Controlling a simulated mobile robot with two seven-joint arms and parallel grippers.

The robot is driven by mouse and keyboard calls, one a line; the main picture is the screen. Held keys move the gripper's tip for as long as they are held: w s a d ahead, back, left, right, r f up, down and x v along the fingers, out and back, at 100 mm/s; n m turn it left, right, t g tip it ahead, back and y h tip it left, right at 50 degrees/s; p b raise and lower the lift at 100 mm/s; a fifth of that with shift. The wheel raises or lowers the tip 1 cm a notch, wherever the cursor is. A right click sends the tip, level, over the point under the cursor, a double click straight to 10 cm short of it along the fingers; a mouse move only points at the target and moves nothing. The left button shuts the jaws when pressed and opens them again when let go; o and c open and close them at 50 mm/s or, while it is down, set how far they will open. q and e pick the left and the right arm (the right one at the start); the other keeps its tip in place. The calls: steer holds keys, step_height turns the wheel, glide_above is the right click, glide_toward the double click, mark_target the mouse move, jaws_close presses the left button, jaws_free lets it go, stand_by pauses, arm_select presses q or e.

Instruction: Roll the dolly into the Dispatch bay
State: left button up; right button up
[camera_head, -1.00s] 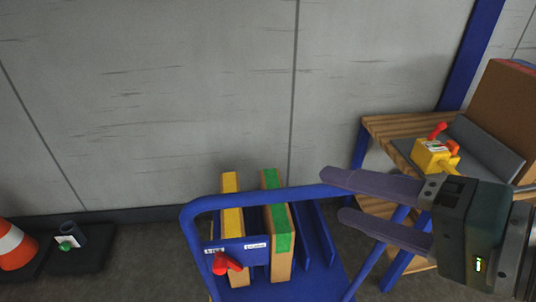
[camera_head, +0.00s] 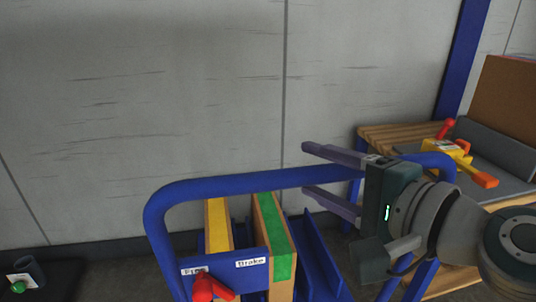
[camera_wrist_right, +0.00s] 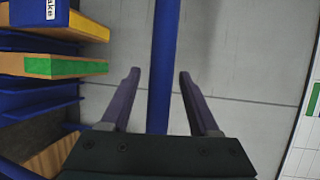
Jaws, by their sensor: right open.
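The blue dolly (camera_head: 158,232) stands at the lower middle of the head view, its tubular push handle arching across the top. A panel on it has labels, one reading Brake, and a red lever (camera_head: 205,288). A yellow-edged board (camera_head: 217,228) and a green-edged board (camera_head: 274,238) stand upright in its slots. My right gripper (camera_head: 330,172) is open at the handle. In the right wrist view the handle bar (camera_wrist_right: 162,70) runs between the open fingers (camera_wrist_right: 160,85), not clamped. My left gripper is not in view. No Dispatch bay can be made out.
A wooden bench (camera_head: 378,133) at the right holds a yellow device with a red knob (camera_head: 446,150) and a brown board (camera_head: 508,95). A black base with a green knob (camera_head: 19,286) is at the lower left. A grey wall stands behind.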

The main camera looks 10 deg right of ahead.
steer(key=x, duration=0.2)
steer(key=shift+w+a+f, duration=0.1)
steer(key=shift+w+a, duration=0.05)
steer(key=shift+w, duration=0.15)
jaws_close()
stand_by(0.3)
stand_by(0.9)
